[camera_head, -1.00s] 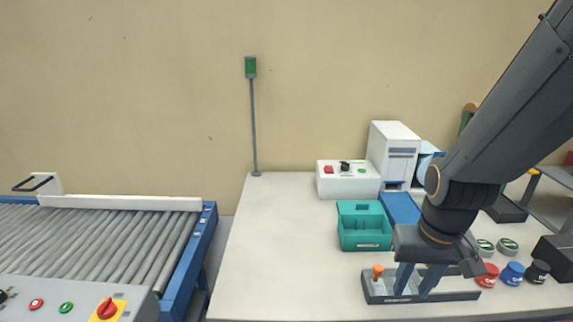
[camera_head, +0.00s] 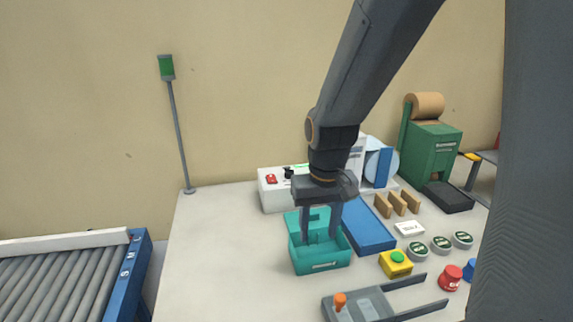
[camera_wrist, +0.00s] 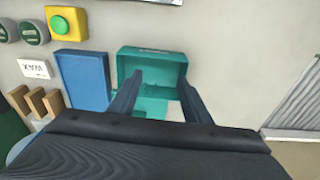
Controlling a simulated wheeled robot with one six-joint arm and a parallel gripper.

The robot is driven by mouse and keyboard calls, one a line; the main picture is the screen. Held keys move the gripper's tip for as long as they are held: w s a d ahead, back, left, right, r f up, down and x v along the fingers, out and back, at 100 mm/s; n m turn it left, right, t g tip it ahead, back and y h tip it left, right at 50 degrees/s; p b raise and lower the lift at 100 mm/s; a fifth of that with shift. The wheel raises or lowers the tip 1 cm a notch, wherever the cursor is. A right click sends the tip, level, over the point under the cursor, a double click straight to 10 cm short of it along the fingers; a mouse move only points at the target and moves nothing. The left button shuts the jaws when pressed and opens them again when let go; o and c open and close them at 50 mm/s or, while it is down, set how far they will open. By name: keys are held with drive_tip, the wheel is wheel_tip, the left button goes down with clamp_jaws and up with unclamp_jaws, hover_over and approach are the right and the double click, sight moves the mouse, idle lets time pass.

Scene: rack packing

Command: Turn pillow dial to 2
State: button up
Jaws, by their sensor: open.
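A white control box (camera_head: 275,190) stands at the back of the table, with a red button (camera_head: 271,179), a black dial (camera_head: 289,173) and a green-lit strip on it. I take this black dial for the pillow dial; its setting is too small to read, and the box's right part is hidden by my arm. My gripper (camera_head: 320,235) points down, open and empty, in front of the box and above the teal bin (camera_head: 318,266). In the wrist view the open fingers (camera_wrist: 160,79) show over the teal bin (camera_wrist: 152,56); the dial is not in that view.
A blue panel (camera_head: 368,232) lies right of the bin. A yellow box with a green button (camera_head: 396,263), a grey holder (camera_head: 365,306) with an orange peg, and several round tins stand nearer. A green paper dispenser (camera_head: 432,153) stands back right. The table's left part is clear.

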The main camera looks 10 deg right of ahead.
wheel_tip(320, 180, up, 8)
drive_tip(key=m+g+b, duration=0.1)
drive_tip(key=m+b, duration=0.1)
hover_over(288, 169)
drive_tip(key=shift+a+f+h, duration=0.1)
drive_tip(key=shift+a+h, duration=0.05)
drive_tip(key=shift+h, duration=0.25)
drive_tip(key=shift+d+f+p, duration=0.15)
drive_tip(key=shift+f+p, duration=0.6)
drive_tip(key=shift+f, duration=1.15)
drive_tip(key=shift+d+f+p, duration=0.1)
drive_tip(key=shift+f+p, duration=0.6)
drive_tip(key=shift+f, duration=1.2)
drive_tip(key=c, duration=1)
drive_tip(key=shift+w+m, duration=0.1)
drive_tip(key=shift+m, duration=0.3)
drive_tip(key=m+b, duration=0.1)
drive_tip(key=m, duration=0.2)
drive_tip(key=shift+r+m, duration=0.1)
drive_tip(key=shift+m, duration=0.2)
drive_tip(key=m+b, duration=0.1)
drive_tip(key=m, duration=0.3)
drive_tip(key=shift+w+g, duration=0.1)
drive_tip(key=shift+g, duration=0.2)
drive_tip(key=shift+r+m, duration=0.1)
drive_tip(key=shift+m, duration=0.2)
